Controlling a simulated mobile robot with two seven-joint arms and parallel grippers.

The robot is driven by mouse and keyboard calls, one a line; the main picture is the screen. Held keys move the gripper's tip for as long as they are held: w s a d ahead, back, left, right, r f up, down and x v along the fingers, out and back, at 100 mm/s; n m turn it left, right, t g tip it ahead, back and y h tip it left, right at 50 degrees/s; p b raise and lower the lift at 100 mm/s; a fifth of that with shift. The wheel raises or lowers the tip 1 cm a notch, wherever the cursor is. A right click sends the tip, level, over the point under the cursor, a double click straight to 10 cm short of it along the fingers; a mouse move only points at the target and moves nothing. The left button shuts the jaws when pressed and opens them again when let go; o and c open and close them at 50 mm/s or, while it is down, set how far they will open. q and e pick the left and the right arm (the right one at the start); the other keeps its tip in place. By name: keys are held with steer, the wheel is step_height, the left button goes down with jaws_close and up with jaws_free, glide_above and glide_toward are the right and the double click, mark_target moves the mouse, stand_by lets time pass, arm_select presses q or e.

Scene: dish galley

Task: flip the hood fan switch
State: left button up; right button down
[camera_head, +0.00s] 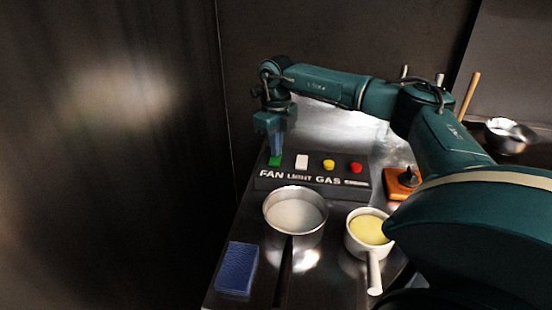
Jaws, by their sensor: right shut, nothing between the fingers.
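A dark control panel (313,183) stands on the steel counter, with white lettering reading FAN, LIGHT and GAS. Above FAN is a green switch (274,161). To its right are a white switch (302,161), a yellow button (329,165) and a red button (356,168). My right gripper (276,152) points down with its fingers shut and empty. Its tips are right at the green switch and overlap its top edge in the picture. I cannot tell whether they touch it. My left gripper is out of view.
A saucepan (295,214) with pale contents and a small white pan (357,246) with yellow contents stand in front of the panel. A blue sponge (236,268) lies at the front left. An orange block (401,187) with a dark knob is right of the panel. A metal bowl (508,137) stands at the back right.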

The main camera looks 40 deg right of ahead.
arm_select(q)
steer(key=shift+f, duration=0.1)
arm_select(e)
steer(key=shift+f, duration=0.25)
steer(key=shift+r+p, duration=0.4)
steer(key=shift+r, duration=0.1)
steer(key=shift+r+p, duration=0.65)
steer(key=shift+r, duration=0.05)
step_height(320, 180, up, 2)
steer(key=shift+r+p, duration=0.1)
steer(key=shift+p, duration=0.8)
steer(key=shift+r+p, duration=0.55)
steer(key=shift+r, duration=0.05)
steer(key=shift+r+p, duration=0.6)
steer(key=shift+r, duration=0.05)
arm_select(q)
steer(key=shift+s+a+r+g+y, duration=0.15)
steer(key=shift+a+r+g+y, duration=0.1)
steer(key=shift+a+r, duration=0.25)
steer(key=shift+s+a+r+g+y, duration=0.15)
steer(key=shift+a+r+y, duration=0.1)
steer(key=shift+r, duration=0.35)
